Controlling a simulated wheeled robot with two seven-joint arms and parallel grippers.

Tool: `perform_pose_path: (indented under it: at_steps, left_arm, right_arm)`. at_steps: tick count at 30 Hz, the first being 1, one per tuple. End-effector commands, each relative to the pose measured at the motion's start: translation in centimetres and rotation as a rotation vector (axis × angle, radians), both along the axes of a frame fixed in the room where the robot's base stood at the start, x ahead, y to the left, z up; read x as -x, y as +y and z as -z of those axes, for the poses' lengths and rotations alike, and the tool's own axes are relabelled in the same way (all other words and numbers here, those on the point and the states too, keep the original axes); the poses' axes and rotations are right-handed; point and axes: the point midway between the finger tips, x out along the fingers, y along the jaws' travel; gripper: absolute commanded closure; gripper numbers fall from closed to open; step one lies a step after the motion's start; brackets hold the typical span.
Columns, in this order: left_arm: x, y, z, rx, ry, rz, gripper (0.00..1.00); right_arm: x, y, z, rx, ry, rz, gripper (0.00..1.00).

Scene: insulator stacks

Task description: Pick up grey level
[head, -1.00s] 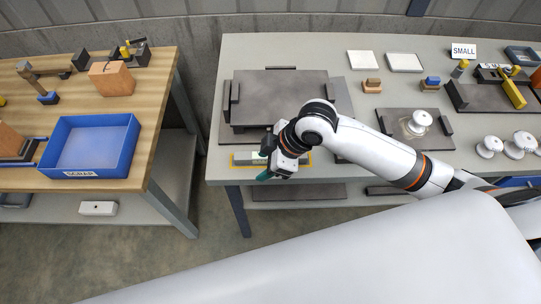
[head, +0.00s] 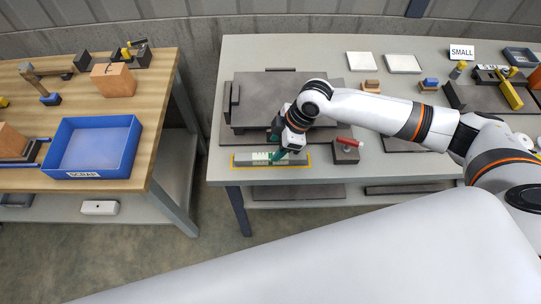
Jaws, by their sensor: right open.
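The grey level (head: 257,158) lies along the front edge of the grey table, inside a yellow-outlined strip (head: 236,166). It is a long, low bar with pale markings. My right gripper (head: 279,156) points down at the level, right of its middle, with its green fingertips close to it. The right gripper is open. The arm's wrist hides part of what lies behind it, and I cannot tell whether the fingertips touch the level. My left gripper is not in view.
A dark raised plate (head: 255,105) stands just behind the level. A dark block with a red handle (head: 345,152) is to its right. The wooden table (head: 160,110) at left carries the blue SCRAP tray (head: 131,160). A gap separates the tables.

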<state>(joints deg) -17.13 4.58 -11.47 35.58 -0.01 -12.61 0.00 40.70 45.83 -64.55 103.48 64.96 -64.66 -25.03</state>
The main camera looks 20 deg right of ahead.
Motion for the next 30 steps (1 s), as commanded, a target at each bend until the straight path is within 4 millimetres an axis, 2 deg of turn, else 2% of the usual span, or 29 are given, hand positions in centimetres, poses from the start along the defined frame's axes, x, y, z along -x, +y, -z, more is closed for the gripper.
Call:
perform_pose_path:
  at_steps: [5,9,18,27,30]
  left_arm:
    - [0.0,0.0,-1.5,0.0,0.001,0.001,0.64]
    - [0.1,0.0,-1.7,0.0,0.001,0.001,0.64]
    - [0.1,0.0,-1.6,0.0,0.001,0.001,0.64]
    - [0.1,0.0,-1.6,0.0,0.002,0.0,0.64]
    - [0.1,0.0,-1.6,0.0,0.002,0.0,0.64]
  right_arm:
    - [0.2,0.5,2.3,0.001,0.004,0.001,0.49]
    - [0.0,1.2,4.1,-0.001,0.002,0.0,0.49]
    - [-0.1,1.3,4.7,0.0,0.0,0.0,0.49]
    - [-0.1,1.3,4.6,0.001,0.0,0.0,0.98]
    - [-0.1,1.3,4.6,-0.001,-0.001,0.0,1.0]
